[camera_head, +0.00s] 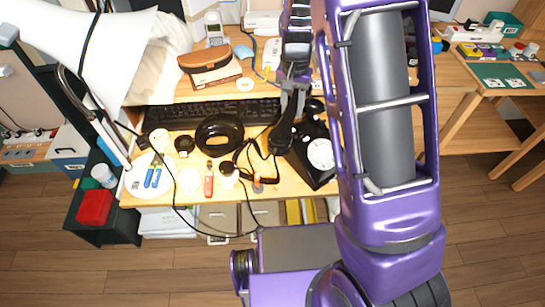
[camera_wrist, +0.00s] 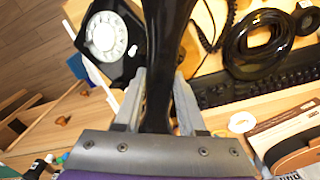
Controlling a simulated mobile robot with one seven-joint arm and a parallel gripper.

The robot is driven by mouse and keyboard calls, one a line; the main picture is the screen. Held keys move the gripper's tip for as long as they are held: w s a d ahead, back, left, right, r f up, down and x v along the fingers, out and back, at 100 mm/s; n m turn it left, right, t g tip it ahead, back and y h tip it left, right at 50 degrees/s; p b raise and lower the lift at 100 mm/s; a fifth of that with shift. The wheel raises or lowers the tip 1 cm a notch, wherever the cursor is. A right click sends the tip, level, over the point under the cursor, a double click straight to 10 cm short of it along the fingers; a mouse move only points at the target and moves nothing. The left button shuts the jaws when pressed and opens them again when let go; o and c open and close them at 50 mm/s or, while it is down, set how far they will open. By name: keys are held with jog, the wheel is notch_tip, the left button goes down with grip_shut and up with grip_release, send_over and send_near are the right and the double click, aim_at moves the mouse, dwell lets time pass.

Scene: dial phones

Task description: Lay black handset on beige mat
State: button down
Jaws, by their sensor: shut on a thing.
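My gripper (camera_head: 292,84) is shut on the black handset (camera_head: 284,133), just left of the black dial phone in the head view. The wrist view shows the handset (camera_wrist: 163,40) running between the two grey fingers of my gripper (camera_wrist: 157,98). The handset's far end passes out of the top of that view. The phone body (camera_head: 312,158) with its white dial stands on the desk; it also shows in the wrist view (camera_wrist: 107,38). I cannot pick out a beige mat for certain in either view.
A black ring-shaped object (camera_head: 219,134) and a keyboard (camera_head: 190,114) lie left of the phone. A dark coiled cord (camera_head: 250,150) is beside the handset. A red bottle (camera_head: 209,182), a white round plate (camera_head: 133,184) and a lamp (camera_head: 115,45) are further left. The desk is crowded.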

jog(key=s+a+f+n, duration=0.45)
jog(key=a+n, duration=0.25)
jog(key=n, duration=0.4)
jog(key=f+b, duration=0.2)
jog(key=f, duration=0.8)
jog(key=shift+d, duration=0.2)
jog(key=shift+f, duration=0.15)
jog(key=shift+f, duration=0.15)
jog(key=c, duration=0.5)
grip_release()
